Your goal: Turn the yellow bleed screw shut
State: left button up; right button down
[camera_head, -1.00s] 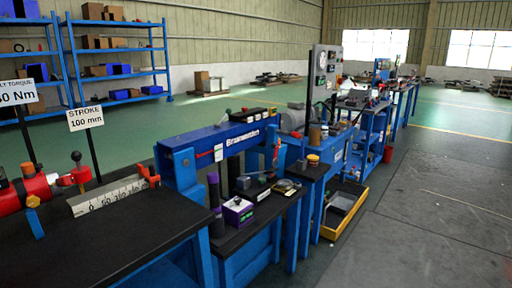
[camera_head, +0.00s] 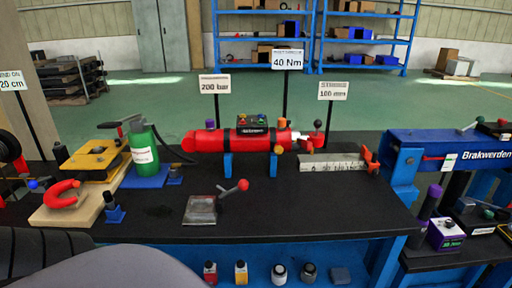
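A red hydraulic cylinder (camera_head: 207,141) lies level on two blue supports on the black-topped bench. A small yellow screw-like fitting (camera_head: 279,149) sits low on the cylinder's right end, facing me; it looks like the bleed screw. How far it is turned is too small to tell. An orange knob (camera_head: 282,122) sits above it on top of the cylinder. Neither of my grippers is in view, and nothing is seen touching the cylinder or the fitting.
A ruler block (camera_head: 332,163) with an orange clamp stands right of the cylinder. A red-knobbed lever (camera_head: 242,185) and flat grey plate (camera_head: 201,210) lie in front. A green bottle (camera_head: 143,155) and yellow-topped block (camera_head: 92,160) stand left. The bench's front right is clear.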

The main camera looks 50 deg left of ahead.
aim_at(277, 149)
jog(key=u, duration=1.6)
jog(key=l+z, duration=0.25)
jog(key=i+l+z, duration=0.2)
jog(key=k+l, duration=0.05)
